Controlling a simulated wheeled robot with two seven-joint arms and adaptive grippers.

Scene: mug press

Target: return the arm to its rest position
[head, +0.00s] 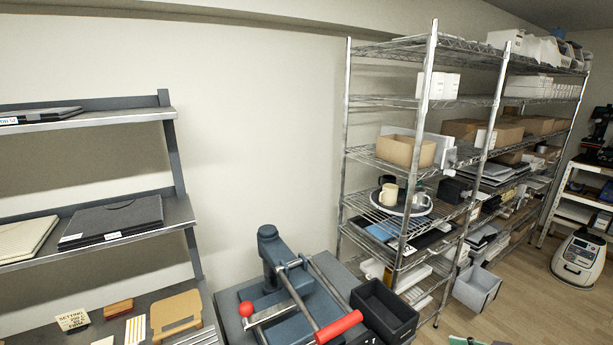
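Neither of my grippers can be made out in the head view. A mug press (283,295) with a blue-grey body, a long bar with a red grip and a red ball knob stands on a grey bench at the bottom centre. A cream mug (388,195) stands on a round tray (408,211) on the wire rack, with a dark mug behind it. Whether anything is inside the press cannot be told.
An open black bin (385,309) sits right of the press. The wire rack (424,100) holds boxes and trays. A grey shelf unit (100,232) at left holds folders, a wooden piece (176,311) and a small sign (73,320). Floor at lower right is partly clear.

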